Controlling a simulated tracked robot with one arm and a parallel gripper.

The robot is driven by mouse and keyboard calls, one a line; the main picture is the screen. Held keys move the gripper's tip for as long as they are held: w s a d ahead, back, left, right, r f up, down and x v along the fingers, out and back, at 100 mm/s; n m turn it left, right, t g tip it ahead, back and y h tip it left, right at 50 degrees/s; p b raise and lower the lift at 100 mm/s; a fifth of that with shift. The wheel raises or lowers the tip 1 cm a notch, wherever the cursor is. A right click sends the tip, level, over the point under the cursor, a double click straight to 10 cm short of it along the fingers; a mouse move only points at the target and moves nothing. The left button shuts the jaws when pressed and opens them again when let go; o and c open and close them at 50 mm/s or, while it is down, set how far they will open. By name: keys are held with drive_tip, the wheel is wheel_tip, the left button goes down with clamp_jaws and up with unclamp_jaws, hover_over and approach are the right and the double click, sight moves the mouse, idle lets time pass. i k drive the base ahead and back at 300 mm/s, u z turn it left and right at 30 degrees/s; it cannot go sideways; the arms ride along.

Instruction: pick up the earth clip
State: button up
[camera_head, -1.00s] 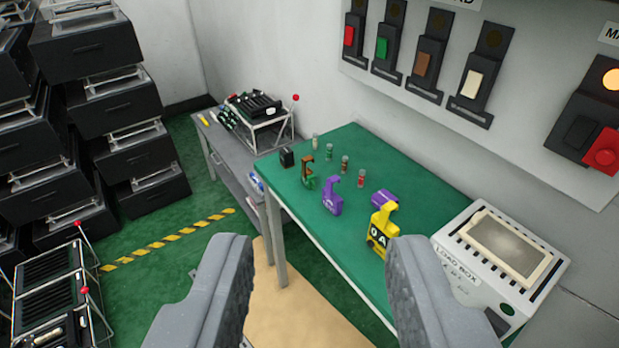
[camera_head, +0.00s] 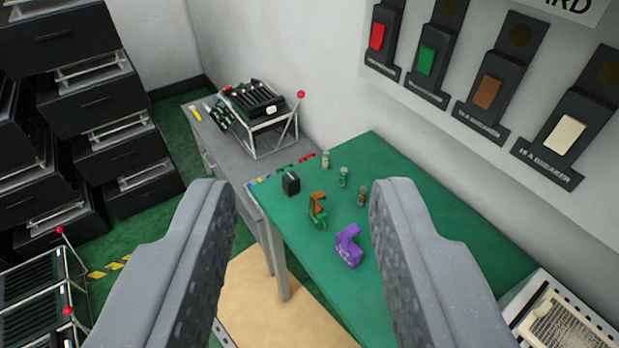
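Two clip-like things stand on the green table top (camera_head: 395,160): a small brown and green one (camera_head: 317,212) and a purple one (camera_head: 348,247) nearer to me. No label is readable on either, so I cannot tell for sure which is the earth clip. My gripper (camera_head: 300,200) is open and empty, its two grey fingers wide apart. In the picture both clips show between the fingers, the purple one near the right finger. The fingers touch nothing. The right finger hides part of the table.
A small black block (camera_head: 290,183) and several small cylinders (camera_head: 343,177) stand near the clips. A grey bench (camera_head: 225,148) with a wire-framed device (camera_head: 258,105) adjoins at the back. A breaker panel (camera_head: 480,110) hangs at right. A white box (camera_head: 562,325) sits at lower right.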

sight(316, 215)
drive_tip(key=i, duration=0.85)
drive_tip(key=z, duration=0.05)
